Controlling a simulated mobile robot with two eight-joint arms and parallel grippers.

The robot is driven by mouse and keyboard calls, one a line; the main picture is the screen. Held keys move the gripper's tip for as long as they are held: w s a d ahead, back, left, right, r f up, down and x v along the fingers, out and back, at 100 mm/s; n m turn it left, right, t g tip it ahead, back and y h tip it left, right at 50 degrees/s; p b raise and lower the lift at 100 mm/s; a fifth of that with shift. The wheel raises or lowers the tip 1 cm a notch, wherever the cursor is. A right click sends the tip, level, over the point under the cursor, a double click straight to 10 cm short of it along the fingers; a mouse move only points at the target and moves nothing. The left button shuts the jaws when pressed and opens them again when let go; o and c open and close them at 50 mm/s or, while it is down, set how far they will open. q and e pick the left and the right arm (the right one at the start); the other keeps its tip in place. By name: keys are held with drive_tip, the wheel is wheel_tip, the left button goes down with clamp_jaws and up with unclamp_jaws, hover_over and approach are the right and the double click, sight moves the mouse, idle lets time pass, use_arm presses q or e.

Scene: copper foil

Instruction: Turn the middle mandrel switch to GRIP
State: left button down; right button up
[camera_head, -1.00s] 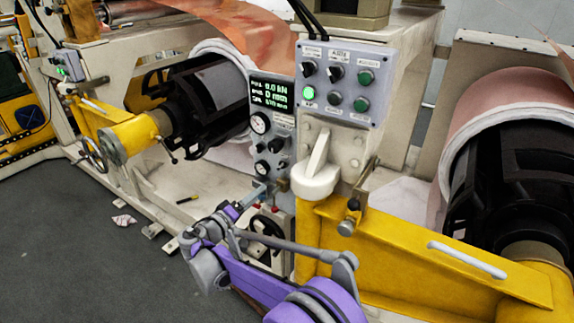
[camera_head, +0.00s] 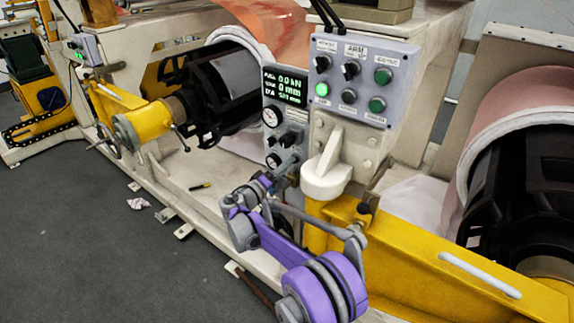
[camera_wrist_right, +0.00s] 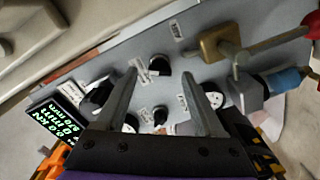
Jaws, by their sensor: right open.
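My right gripper (camera_wrist_right: 158,75) is open in the right wrist view, its two grey fingers pointing at a grey control panel (camera_wrist_right: 235,28). A black knob (camera_wrist_right: 160,65) shows between the fingertips. A second dark knob (camera_wrist_right: 160,115) lies between the fingers, and a larger black knob (camera_wrist_right: 98,95) lies left of them. I cannot tell whether the fingers touch any knob. Their labels are too blurred to read, so I cannot tell which is the middle mandrel switch. In the head view my purple right arm reaches the gauge panel (camera_head: 288,122). Its fingertips are hard to make out there. My left gripper is not seen.
A lit green display (camera_wrist_right: 57,125) sits left of the knobs in the wrist view. A brass block (camera_wrist_right: 218,50) sticks out at upper right. In the head view, a button box (camera_head: 362,77), a white lever (camera_head: 325,170) and a yellow arm (camera_head: 425,260) stand close by.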

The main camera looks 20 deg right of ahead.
drive_tip(key=shift+w+d, duration=0.4)
drive_tip(key=shift+d, duration=0.15)
clamp_jaws()
